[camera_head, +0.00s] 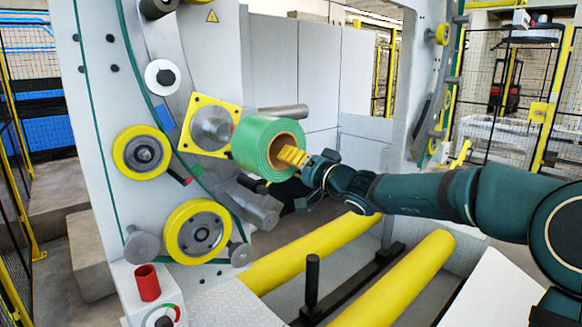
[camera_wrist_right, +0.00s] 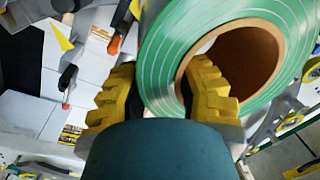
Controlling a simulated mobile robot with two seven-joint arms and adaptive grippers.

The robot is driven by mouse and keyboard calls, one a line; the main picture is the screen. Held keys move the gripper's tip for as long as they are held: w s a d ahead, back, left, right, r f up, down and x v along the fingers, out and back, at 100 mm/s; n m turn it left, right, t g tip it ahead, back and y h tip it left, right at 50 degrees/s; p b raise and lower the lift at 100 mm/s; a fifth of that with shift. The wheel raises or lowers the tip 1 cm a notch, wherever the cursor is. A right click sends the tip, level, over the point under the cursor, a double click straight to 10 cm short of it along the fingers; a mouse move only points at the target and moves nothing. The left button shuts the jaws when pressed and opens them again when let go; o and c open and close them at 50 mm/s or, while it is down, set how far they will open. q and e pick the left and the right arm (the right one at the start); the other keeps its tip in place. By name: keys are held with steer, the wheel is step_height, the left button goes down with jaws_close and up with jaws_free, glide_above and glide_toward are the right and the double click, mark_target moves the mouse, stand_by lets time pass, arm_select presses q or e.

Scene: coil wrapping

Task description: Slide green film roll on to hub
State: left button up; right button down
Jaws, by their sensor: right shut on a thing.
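The green film roll (camera_head: 254,143) has a brown cardboard core and is held up in front of the machine panel, its open core facing right. My right gripper (camera_head: 291,157) is shut on its wall. The right wrist view shows one yellow finger inside the core and the other outside the green film (camera_wrist_right: 160,65). A grey round hub (camera_head: 210,128) on a yellow square plate is just left of the roll. The roll's far end hides part of that plate, and I cannot tell whether they touch. My left gripper is out of view.
A grey bar (camera_head: 284,110) sticks out above the roll, and a grey roller (camera_head: 262,216) is below it. Yellow-rimmed wheels (camera_head: 198,232) are on the white panel (camera_head: 95,120). Long yellow rollers (camera_head: 400,280) lie low in front.

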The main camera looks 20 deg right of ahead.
mark_target(275, 154)
steer(key=shift+b+x, duration=0.5)
steer(key=shift+x, duration=1)
steer(key=shift+b+x, duration=0.3)
steer(key=shift+x, duration=0.95)
steer(key=shift+w, duration=0.1)
steer(key=shift+b, duration=1.7)
stand_by(0.5)
steer(key=shift+x, duration=1.3)
steer(key=shift+f+p+x, duration=0.2)
steer(key=shift+p+x, duration=0.15)
steer(key=shift+x, duration=1.1)
